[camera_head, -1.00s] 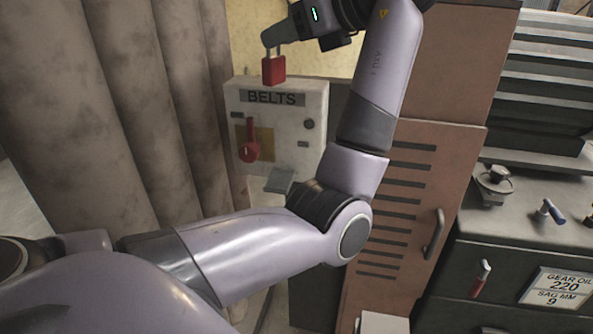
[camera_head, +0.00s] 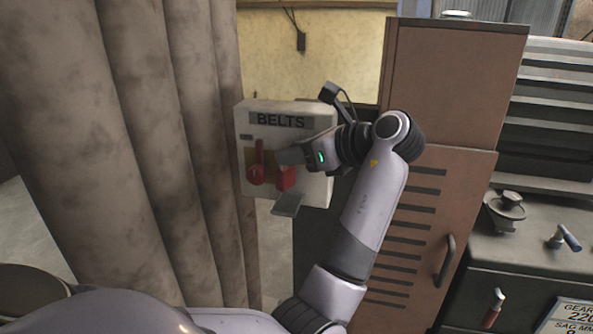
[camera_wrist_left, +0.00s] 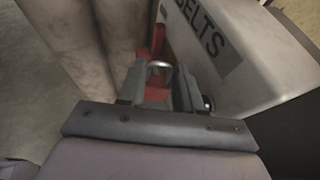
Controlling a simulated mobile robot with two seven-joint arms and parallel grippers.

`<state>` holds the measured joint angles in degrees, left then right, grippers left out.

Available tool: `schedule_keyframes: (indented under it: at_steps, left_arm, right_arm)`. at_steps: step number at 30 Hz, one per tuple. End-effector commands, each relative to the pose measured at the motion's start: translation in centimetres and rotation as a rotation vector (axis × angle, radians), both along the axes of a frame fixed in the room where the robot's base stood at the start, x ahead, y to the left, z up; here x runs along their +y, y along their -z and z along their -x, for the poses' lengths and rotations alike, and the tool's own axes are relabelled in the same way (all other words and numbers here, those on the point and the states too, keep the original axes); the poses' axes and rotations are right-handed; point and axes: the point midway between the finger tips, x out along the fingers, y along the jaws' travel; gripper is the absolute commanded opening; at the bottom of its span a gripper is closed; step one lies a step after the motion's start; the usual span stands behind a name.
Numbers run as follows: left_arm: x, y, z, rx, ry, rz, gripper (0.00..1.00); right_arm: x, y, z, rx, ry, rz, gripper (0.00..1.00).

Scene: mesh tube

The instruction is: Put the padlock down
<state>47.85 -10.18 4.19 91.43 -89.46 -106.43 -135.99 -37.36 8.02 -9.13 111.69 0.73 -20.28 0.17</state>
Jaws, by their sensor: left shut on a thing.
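The red padlock (camera_head: 286,179) hangs from my left gripper (camera_head: 284,160) in front of the BELTS box (camera_head: 318,188). In the left wrist view the padlock (camera_wrist_left: 157,92) shows its bright shackle between the two fingers of my left gripper (camera_wrist_left: 160,78), which is shut on it. The box's red switch handle (camera_head: 256,172) is just left of the padlock; its red also shows in the left wrist view (camera_wrist_left: 158,40). A small grey shelf (camera_head: 287,204) juts from the box's lower edge, below the padlock. I cannot tell whether the padlock touches the box. My right gripper is not in view.
Thick mottled columns (camera_head: 90,150) stand close on the left. A brown locker (camera_head: 425,230) with a handle stands at right. A dark cabinet (camera_head: 500,265) with a valve-like part (camera_head: 507,208) and a blue-handled part (camera_head: 568,238) is further right.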

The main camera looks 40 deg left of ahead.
Motion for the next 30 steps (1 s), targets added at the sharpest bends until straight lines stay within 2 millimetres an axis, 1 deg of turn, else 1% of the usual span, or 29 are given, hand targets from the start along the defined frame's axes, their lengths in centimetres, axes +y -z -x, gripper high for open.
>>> schedule_keyframes:
  at_steps: [3, 6, 8, 14, 18, 19, 20, 30]
  left_arm:
    - [0.0, 1.9, 0.0, 0.005, 0.001, 0.001, 0.0]
    - [0.0, 3.3, 0.0, 0.004, 0.002, -0.001, 0.0]
    - [0.0, 3.6, 0.0, 0.002, 0.002, -0.001, 0.0]
    - [0.0, 3.6, 0.0, 0.001, 0.001, -0.001, 0.0]
    - [0.0, 3.8, 0.0, 0.003, 0.001, -0.001, 0.0]
    - [0.0, 3.9, 0.0, 0.002, 0.001, 0.0, 0.38]
    - [0.0, 4.0, 0.0, 0.002, 0.001, 0.0, 0.45]
    - [0.0, 3.9, 0.0, 0.001, 0.0, 0.0, 0.45]
  right_arm:
    - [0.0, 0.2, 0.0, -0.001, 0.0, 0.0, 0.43]
    - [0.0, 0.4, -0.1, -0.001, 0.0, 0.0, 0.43]
    - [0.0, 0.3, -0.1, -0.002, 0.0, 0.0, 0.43]
    - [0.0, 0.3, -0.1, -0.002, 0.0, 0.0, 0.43]
    - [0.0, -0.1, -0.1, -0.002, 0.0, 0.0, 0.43]
    - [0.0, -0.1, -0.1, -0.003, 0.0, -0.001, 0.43]
    - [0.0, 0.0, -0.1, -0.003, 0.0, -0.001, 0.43]
    - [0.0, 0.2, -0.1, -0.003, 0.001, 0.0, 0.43]
